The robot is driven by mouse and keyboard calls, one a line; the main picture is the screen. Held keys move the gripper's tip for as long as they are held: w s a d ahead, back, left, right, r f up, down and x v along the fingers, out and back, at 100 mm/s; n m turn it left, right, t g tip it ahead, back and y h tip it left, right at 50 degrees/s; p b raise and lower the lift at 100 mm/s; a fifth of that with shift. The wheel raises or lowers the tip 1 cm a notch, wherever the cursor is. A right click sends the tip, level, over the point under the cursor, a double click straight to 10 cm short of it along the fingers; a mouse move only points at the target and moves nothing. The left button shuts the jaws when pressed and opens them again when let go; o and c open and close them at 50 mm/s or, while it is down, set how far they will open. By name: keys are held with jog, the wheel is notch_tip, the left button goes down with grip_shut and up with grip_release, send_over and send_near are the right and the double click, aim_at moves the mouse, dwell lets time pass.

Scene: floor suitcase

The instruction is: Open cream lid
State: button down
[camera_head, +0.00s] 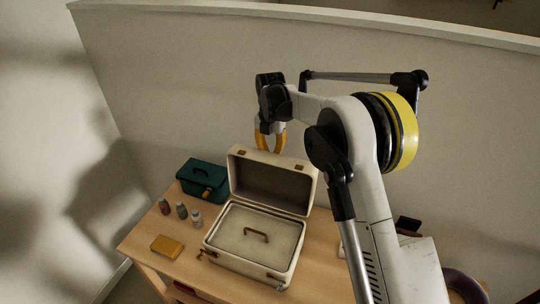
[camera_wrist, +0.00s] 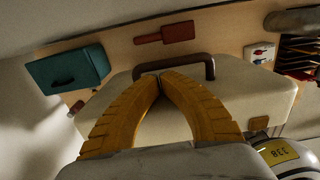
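The cream suitcase (camera_head: 245,267) stands on the wooden table, and its cream lid (camera_head: 300,167) is raised, with its dark lining facing the head camera. A lift-out tray (camera_head: 235,228) with a brown handle lies in the base. In the wrist view, the cream lid (camera_wrist: 245,98) shows with a dark brown handle (camera_wrist: 205,60). My gripper (camera_head: 269,151) is at the lid's top edge. Its yellow fingers meet at the tips in the wrist view (camera_wrist: 160,77), with nothing seen between them. I cannot tell whether they touch the lid.
A teal case (camera_head: 202,180) stands left of the suitcase and also shows in the wrist view (camera_wrist: 68,70). Several small bottles (camera_head: 181,211) and a yellow block (camera_head: 166,246) are on the left of the table. A red flat tool (camera_wrist: 166,33) lies beyond the lid. A wall (camera_head: 180,90) rises behind.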

notch_tip(320, 180, up, 12)
jog(key=s+d+r+m+t+b, duration=0.25)
jog(key=s+d+r+m, duration=0.25)
jog(key=s+d+m, duration=0.35)
jog(key=s+d+f+m+t+b, duration=0.1)
jog(key=s+d+m+b, duration=0.1)
jog(key=s+d+m, duration=0.4)
jog(key=s+d+f+m+t+b, duration=0.1)
jog(key=s+d+m+t+b, duration=0.1)
jog(key=s+m, duration=0.7)
jog(key=s+d+f+m+t+b, duration=0.1)
jog(key=s+d+f+m, duration=0.2)
jog(key=s+f+m, duration=0.5)
jog(key=s+f, duration=0.1)
jog(key=s, duration=0.3)
jog(key=shift+s+d+f+t+b, duration=0.15)
jog(key=shift+d+f+t+b, duration=0.15)
jog(key=shift+d+t, duration=0.1)
jog(key=shift+r+m, duration=0.1)
jog(key=shift+m, duration=0.15)
